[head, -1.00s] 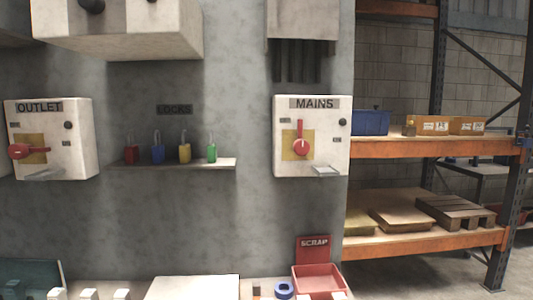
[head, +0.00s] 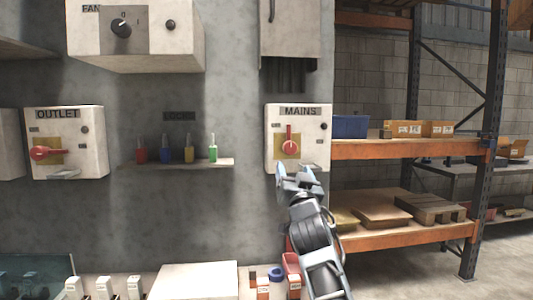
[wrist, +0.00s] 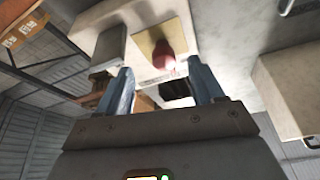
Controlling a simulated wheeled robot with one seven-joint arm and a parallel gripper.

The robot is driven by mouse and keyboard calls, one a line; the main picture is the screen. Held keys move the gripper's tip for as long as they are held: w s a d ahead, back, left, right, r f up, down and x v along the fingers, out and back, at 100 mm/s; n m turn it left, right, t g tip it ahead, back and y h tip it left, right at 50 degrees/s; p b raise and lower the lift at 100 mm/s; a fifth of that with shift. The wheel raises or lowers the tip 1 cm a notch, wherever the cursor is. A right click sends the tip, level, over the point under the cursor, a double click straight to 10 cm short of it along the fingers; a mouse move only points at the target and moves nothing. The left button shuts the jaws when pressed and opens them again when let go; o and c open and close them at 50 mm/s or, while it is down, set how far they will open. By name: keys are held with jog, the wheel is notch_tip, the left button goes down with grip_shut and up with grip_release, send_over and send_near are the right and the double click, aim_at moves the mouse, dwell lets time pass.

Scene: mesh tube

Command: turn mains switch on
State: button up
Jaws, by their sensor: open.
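The MAINS box (head: 298,122) is a white box on the grey wall. Its red rotary switch (head: 290,146) sits on a yellow plate, with the handle pointing up. My gripper (head: 297,174) is just below and in front of the box in the head view, its blue-tipped fingers apart and empty. In the wrist view, the red switch (wrist: 164,54) on its yellow plate lies ahead of the gap between the open fingers (wrist: 160,92). My gripper appears apart from the switch. The box's lower edge is partly hidden behind my gripper in the head view.
The OUTLET box (head: 68,125) with a red handle is at left. A shelf (head: 175,163) with several coloured padlocks lies between the boxes. The FAN box (head: 135,45) juts out above. An orange-beamed rack (head: 400,150) stands at right. A bench with a white box (head: 196,280) is below.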

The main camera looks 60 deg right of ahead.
aim_at(291, 151)
jog(key=r, duration=0.1)
jog(key=d+r, duration=0.1)
jog(key=shift+w+r+m+h, duration=0.3)
jog(key=shift+w+r+h, duration=0.05)
jog(key=shift+h, duration=0.05)
jog(key=shift+p+x, duration=1)
jog(key=shift+x, duration=2.6)
jog(key=shift+d+f, duration=0.1)
jog(key=shift+f, duration=0.1)
jog(key=shift+c, duration=0.2)
jog(key=c, duration=0.9)
jog(key=shift+c, duration=0.2)
